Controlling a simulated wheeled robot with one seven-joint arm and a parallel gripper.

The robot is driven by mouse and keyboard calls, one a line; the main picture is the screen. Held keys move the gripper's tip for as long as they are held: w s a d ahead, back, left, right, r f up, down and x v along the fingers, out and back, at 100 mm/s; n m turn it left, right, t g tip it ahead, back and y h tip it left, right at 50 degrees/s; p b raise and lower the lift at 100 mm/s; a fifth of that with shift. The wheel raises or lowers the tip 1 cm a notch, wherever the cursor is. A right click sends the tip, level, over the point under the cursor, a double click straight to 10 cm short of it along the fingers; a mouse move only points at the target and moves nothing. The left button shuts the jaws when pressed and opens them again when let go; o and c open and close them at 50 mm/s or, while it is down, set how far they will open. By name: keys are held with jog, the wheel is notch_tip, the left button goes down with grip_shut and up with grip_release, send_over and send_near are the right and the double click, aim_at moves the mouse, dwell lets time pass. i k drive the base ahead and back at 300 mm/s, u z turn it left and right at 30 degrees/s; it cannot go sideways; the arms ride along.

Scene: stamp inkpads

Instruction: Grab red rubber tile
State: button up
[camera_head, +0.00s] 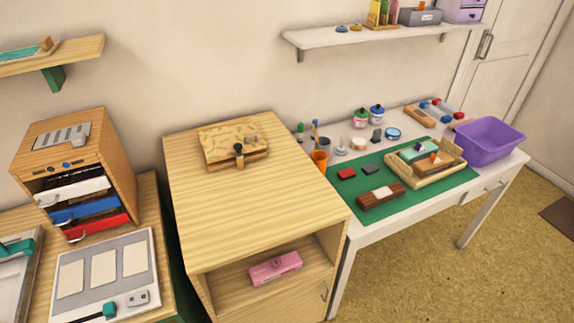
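In the head view a small red tile (346,173) lies flat on the green mat (455,184) on the white table, near the mat's left edge. A dark grey tile (370,169) of like size lies just to its right, apart from it. A brown block with a pale label (381,196) lies in front of them. The red tile is uncovered, with nothing on top of it. My gripper is not in view.
An orange cup (320,161) stands left of the red tile. A wooden tray (440,174) holding several items and a purple bin (489,142) are to the right. A wooden cabinet (290,222) stands close left of the table. Yellowish floor (425,262) in front is clear.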

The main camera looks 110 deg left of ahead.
aim_at(349, 173)
jog(key=u, duration=3.25)
